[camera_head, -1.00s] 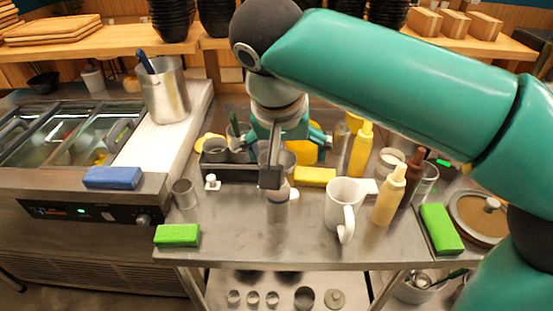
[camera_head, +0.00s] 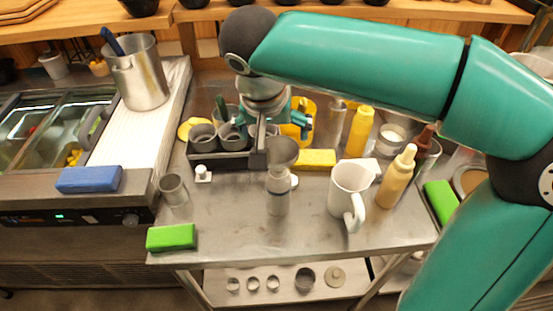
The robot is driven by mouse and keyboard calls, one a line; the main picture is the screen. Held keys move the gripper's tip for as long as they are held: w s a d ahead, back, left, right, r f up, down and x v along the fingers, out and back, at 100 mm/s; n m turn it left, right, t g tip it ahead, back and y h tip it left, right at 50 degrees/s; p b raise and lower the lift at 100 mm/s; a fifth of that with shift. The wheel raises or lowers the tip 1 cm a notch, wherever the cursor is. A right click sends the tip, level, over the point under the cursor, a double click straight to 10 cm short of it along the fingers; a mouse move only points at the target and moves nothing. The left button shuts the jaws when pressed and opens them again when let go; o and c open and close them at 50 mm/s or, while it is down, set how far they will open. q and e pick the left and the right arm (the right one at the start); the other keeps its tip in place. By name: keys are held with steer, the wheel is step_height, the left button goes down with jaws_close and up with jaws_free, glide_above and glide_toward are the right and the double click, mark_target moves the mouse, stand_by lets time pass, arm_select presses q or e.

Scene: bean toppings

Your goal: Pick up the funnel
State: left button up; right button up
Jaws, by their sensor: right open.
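The grey funnel (camera_head: 283,151) appears at the top of a clear, grey-banded bottle (camera_head: 278,192) in the middle of the steel table. Its wide mouth faces up; whether its spout sits inside the bottle neck is hard to tell. My right gripper (camera_head: 262,142) hangs just left of and behind the funnel, with its jaws open and nothing between them that I can make out. One dark finger shows beside the funnel's left rim; the other finger is partly hidden. My left gripper is out of view.
A white mug (camera_head: 347,190) and a cream sauce bottle (camera_head: 397,178) stand to the right. A dark tray of cups (camera_head: 232,162) lies behind left. A metal cup (camera_head: 173,189) and green sponge (camera_head: 171,237) are left. The front middle is clear.

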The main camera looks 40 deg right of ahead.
mark_target(279, 158)
steer(key=x, duration=0.2)
steer(key=shift+d+f, duration=0.15)
steer(key=shift+f, duration=0.15)
steer(key=shift+p+x, duration=0.35)
steer(key=shift+x, duration=2.25)
steer(key=shift+s, duration=0.1)
steer(key=c, duration=0.5)
